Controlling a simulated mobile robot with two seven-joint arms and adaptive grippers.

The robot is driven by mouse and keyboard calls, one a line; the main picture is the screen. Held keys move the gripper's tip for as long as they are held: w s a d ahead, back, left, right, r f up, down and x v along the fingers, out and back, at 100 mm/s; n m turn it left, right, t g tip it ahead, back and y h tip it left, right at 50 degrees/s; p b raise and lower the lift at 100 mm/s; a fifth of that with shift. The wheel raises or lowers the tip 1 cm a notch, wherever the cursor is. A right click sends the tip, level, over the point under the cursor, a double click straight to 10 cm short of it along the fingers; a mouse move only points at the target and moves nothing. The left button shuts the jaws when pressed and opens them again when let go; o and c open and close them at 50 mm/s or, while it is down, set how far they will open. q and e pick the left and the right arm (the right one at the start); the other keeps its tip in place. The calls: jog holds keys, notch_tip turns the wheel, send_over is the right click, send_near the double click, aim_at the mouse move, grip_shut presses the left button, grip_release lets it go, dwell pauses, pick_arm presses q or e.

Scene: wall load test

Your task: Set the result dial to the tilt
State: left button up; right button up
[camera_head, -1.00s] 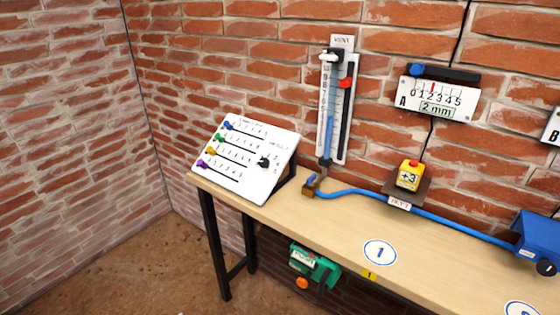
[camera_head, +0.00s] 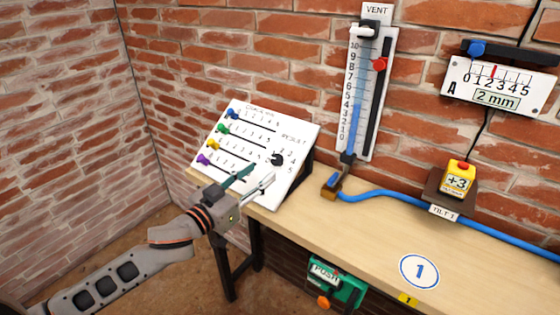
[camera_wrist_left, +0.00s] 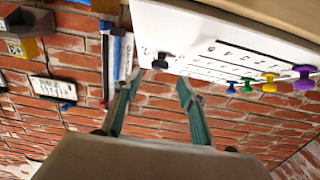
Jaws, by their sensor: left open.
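The result dial is a black knob (camera_head: 278,159) at the right side of a tilted white panel (camera_head: 292,122); it also shows in the left wrist view (camera_wrist_left: 160,62). The tilt block (camera_head: 458,179), yellow with a red top, reads +3 and sits on a brown base labelled TILT 1. My left gripper (camera_head: 257,178) is open and empty in front of the panel's lower part, left of and below the knob. In the left wrist view its two fingers (camera_wrist_left: 158,88) stand apart with the knob beyond, between their tips. My right gripper is not in view.
The panel also has blue, green, yellow and purple slider knobs (camera_head: 213,145) at its left. A VENT gauge (camera_head: 371,90) with a blue column stands on the wall. Gauge A (camera_head: 497,88) reads 2 mm. A blue hose (camera_head: 400,193) crosses the bench (camera_head: 345,230). A green PUSH device (camera_head: 337,284) hangs below.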

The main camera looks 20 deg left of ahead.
aim_at(274, 162)
pick_arm(q)
jog(key=shift+x, duration=3.55)
jog(key=c, duration=1.1)
